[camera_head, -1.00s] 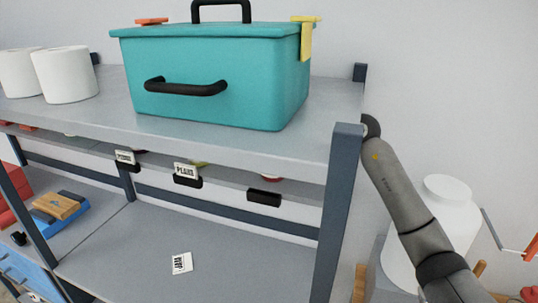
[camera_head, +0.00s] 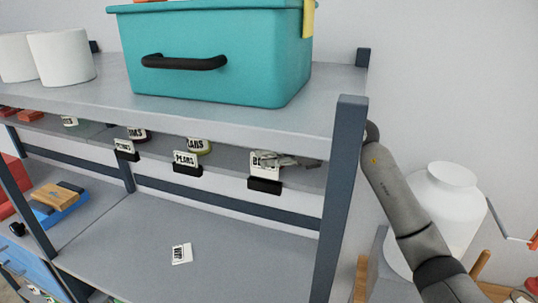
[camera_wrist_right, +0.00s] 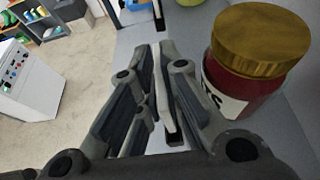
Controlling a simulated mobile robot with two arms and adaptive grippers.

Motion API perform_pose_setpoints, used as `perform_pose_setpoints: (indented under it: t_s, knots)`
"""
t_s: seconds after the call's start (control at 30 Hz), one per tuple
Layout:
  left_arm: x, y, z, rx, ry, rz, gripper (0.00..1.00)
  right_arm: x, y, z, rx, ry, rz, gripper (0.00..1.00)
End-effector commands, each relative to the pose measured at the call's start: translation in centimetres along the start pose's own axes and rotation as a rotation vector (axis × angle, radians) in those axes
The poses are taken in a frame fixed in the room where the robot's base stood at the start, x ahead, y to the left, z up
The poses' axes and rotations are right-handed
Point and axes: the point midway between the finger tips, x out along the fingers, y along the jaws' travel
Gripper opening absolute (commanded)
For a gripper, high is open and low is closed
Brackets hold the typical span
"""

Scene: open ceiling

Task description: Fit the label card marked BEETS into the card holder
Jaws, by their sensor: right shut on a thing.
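The white label card (camera_head: 264,163) stands upright in the head view; the letters I can make out start with B, and the rest is partly covered by my right gripper (camera_head: 284,161). The black card holder (camera_head: 265,186) is on the shelf edge right at the card's lower edge. I cannot tell whether the card sits in its slot or in front of it. My right gripper is shut on the card from its right side; its fingers also show in the right wrist view (camera_wrist_right: 160,90). My left gripper is not in view.
Holders with cards, one reading PEARS (camera_head: 186,160), line the shelf edge to the left. A gold-lidded jar (camera_wrist_right: 262,40) stands close beside my fingers. A blue-grey post (camera_head: 342,190) rises right of the holder. Another card (camera_head: 181,254) lies on the lower shelf.

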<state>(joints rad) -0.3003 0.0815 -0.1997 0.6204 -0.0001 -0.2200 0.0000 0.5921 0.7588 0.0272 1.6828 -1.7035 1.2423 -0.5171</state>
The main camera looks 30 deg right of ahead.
Motion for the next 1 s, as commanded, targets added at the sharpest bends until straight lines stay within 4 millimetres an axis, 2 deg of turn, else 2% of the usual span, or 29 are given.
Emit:
perform_pose_setpoints:
  t_s: [1.0]
  knots:
    - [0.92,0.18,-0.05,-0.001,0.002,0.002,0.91,0.02,0.01,-0.10,0.000,0.000,0.000,0.00]
